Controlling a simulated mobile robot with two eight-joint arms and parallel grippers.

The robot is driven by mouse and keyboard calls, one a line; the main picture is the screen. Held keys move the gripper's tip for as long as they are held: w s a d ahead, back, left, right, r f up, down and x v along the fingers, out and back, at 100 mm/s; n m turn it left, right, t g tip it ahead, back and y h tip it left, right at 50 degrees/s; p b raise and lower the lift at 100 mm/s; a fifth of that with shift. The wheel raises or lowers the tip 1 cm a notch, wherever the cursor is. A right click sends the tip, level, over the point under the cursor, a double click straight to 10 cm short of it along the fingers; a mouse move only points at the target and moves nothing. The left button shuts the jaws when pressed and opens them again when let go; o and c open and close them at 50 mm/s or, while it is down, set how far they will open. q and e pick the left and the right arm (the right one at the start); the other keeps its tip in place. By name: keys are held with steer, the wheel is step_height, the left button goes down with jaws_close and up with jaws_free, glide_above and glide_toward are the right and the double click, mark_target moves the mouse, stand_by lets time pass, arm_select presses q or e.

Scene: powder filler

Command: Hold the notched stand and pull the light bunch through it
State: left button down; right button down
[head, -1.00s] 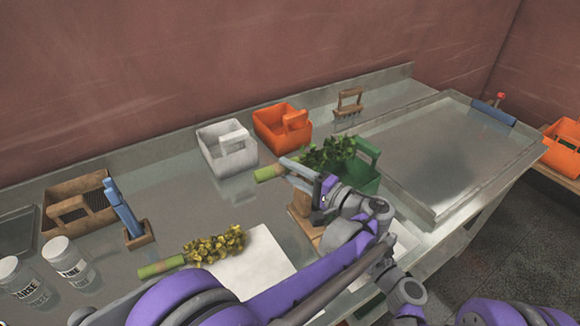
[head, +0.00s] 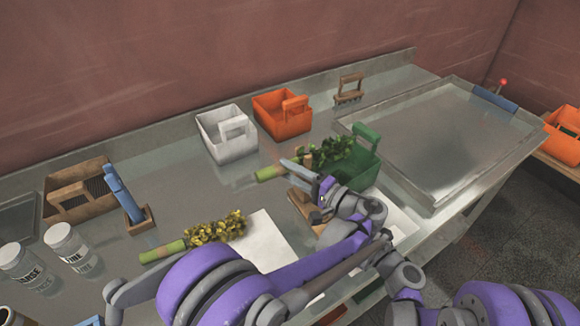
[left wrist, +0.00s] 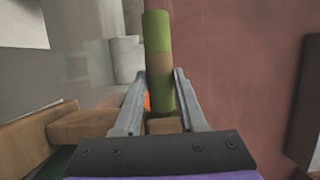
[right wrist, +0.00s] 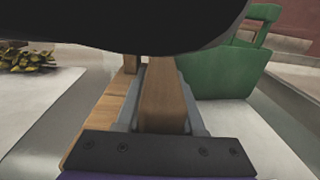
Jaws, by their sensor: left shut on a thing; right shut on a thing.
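A bunch with dark green leaves (head: 328,152) and a pale green stem (head: 268,174) lies across the notched wooden stand (head: 303,208), leaves to the right, stem to the left. My left gripper (head: 294,168) is shut on this stem, which shows upright with a brown band in the left wrist view (left wrist: 158,35). The arm hides much of the stand, so I cannot tell how the bunch sits in the notch. My right gripper (right wrist: 162,95) is shut on a wooden part of the stand; the head view hides this grip. A lighter, yellow-leaved bunch (head: 215,228) lies on the table at left.
A green basket (head: 365,150) stands close right of the stand. White (head: 225,140) and orange (head: 283,115) baskets stand behind. A white sheet (head: 250,240) lies in front. Jars (head: 65,243), a blue tool (head: 125,195) and a brown basket (head: 80,185) stand at left.

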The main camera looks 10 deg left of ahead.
arm_select(q)
steer(key=s+a, duration=0.9)
steer(key=a, duration=0.2)
steer(key=shift+s+a, duration=0.3)
steer(key=shift+a, duration=0.05)
stand_by(1.6)
steer(key=shift+r, duration=0.1)
stand_by(0.4)
step_height(320, 180, up, 7)
steer(key=s+a, duration=0.1)
steer(key=shift+s+a, duration=0.2)
steer(key=shift+a, duration=0.1)
stand_by(0.3)
arm_select(e)
steer(key=shift+c, duration=2.2)
jaws_free()
